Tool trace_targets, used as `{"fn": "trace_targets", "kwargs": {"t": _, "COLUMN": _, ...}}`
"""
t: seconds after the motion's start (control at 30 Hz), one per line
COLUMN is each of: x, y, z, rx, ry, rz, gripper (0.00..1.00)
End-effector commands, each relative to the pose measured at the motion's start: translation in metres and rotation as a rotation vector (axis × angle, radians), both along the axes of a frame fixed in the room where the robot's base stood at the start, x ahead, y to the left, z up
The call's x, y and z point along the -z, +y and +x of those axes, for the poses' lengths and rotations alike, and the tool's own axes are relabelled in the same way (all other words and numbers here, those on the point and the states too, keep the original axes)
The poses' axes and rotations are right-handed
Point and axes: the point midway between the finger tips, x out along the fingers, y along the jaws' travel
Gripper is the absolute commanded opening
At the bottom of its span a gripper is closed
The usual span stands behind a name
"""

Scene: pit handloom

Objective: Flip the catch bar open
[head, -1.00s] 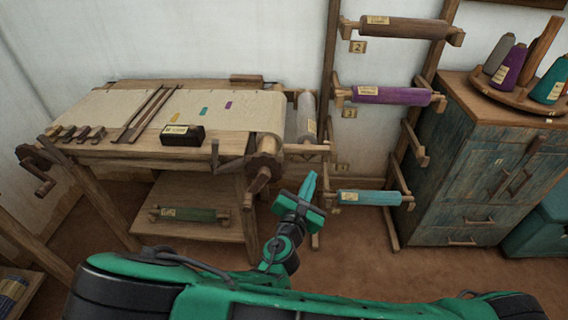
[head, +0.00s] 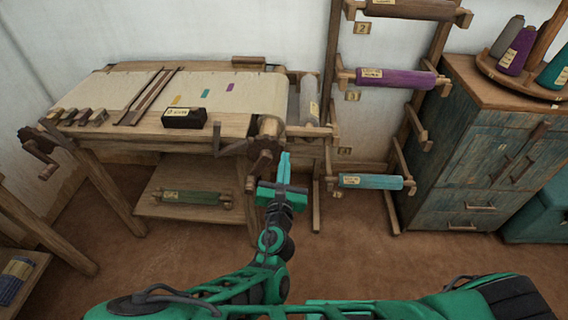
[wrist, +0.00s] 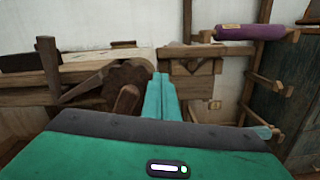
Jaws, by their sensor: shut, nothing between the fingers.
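What looks like the catch bar (head: 232,148) is a dark wooden bar at the loom's front right corner, beside the toothed wooden wheel (head: 264,150). In the wrist view the bar (wrist: 86,88) slants from near an upright post (wrist: 48,66) towards the wheel (wrist: 122,76); I cannot tell whether it touches the teeth. A wooden handle (wrist: 127,101) stands out from the wheel. My gripper (head: 285,156) is shut and empty, with its teal fingers pointing forward just right of the wheel. In the wrist view the fingers (wrist: 160,78) cover part of the loom's end.
The loom table (head: 190,145) carries cloth and a black labelled box (head: 184,118). A rack with a purple roll (head: 395,77) and a teal roll (head: 370,181) stands to the right. A cabinet (head: 475,150) is farther right. The floor between is clear.

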Motion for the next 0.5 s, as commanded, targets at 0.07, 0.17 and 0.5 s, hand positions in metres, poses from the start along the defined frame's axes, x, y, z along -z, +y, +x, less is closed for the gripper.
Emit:
{"fn": "trace_targets", "kwargs": {"t": 0.07, "x": -0.001, "y": -0.002, "z": 0.015, "rx": 0.003, "ry": -0.003, "rz": 0.000, "gripper": 0.00}}
{"fn": "trace_targets", "kwargs": {"t": 0.17, "x": -0.002, "y": -0.003, "z": 0.032, "rx": 0.003, "ry": -0.001, "rz": 0.000, "gripper": 0.00}}
{"fn": "trace_targets", "kwargs": {"t": 0.5, "x": -0.004, "y": -0.004, "z": 0.065, "rx": 0.001, "ry": -0.001, "rz": 0.000, "gripper": 0.00}}
